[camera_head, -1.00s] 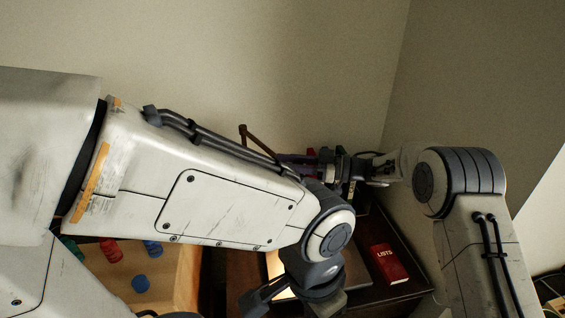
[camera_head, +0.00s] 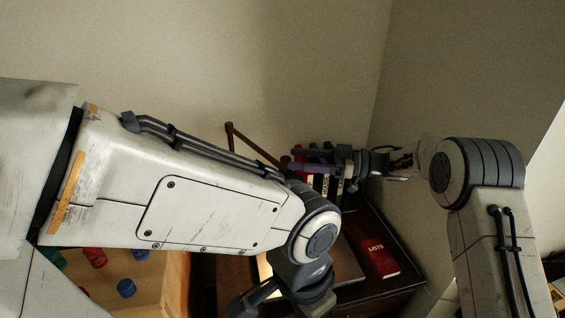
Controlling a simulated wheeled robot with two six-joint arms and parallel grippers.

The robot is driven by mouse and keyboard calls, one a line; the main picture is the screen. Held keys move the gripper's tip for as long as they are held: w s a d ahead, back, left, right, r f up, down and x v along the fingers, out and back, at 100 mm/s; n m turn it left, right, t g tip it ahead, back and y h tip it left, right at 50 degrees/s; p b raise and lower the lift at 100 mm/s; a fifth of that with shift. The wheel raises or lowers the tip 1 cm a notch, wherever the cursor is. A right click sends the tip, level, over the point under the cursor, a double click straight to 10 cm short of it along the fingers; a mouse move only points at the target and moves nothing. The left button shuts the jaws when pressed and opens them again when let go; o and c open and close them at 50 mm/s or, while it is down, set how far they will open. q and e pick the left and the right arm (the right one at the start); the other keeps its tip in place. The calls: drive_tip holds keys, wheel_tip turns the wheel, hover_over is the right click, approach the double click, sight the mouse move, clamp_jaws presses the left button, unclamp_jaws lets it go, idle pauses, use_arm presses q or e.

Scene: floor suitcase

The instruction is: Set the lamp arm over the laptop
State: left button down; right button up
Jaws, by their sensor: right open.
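The lamp arm (camera_head: 252,147) is a thin brown rod with a joint at its upper left end, rising behind my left arm. Its lower part and the lamp head are hidden. What looks like the laptop (camera_head: 347,262) shows as a grey surface on the dark desk, mostly covered by my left arm. My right gripper (camera_head: 300,159) is open and points left, in front of the books and right of the lamp arm, apart from it in the picture. My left gripper (camera_head: 250,298) hangs low near a bright lit patch, partly cut off; its jaws are unclear.
A red book marked LISTS (camera_head: 380,257) lies on the desk (camera_head: 400,287), right of the laptop. Several upright books (camera_head: 326,186) stand at the back by the wall corner.

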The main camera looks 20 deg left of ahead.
drive_tip(key=shift+w+d+b, duration=0.15)
drive_tip(key=shift+w+d, duration=0.05)
drive_tip(key=shift+d, duration=0.7)
drive_tip(key=shift+w+d+b, duration=0.15)
drive_tip(key=shift+d, duration=0.7)
drive_tip(key=w+a+r+m+t+h, duration=0.4)
drive_tip(key=r+m+t, duration=0.3)
drive_tip(key=t, duration=0.5)
drive_tip(key=s+d+f+m+g+h, duration=0.2)
drive_tip(key=s+d+f+g+h, duration=0.1)
drive_tip(key=s, duration=0.9)
drive_tip(key=s+d+f+m+g+h, duration=0.2)
drive_tip(key=s+d+f+h, duration=0.3)
drive_tip(key=s+d, duration=0.5)
drive_tip(key=s+d+f+m+g+h, duration=0.1)
drive_tip(key=s+d+f+g+h, duration=0.2)
drive_tip(key=s, duration=1.3)
drive_tip(key=d+f+h, duration=0.1)
drive_tip(key=d+f, duration=0.2)
drive_tip(key=d, duration=0.1)
drive_tip(key=shift+s+f+m+g+h, duration=0.2)
drive_tip(key=shift+f+m+g+h, duration=0.1)
drive_tip(key=shift+f+m, duration=0.1)
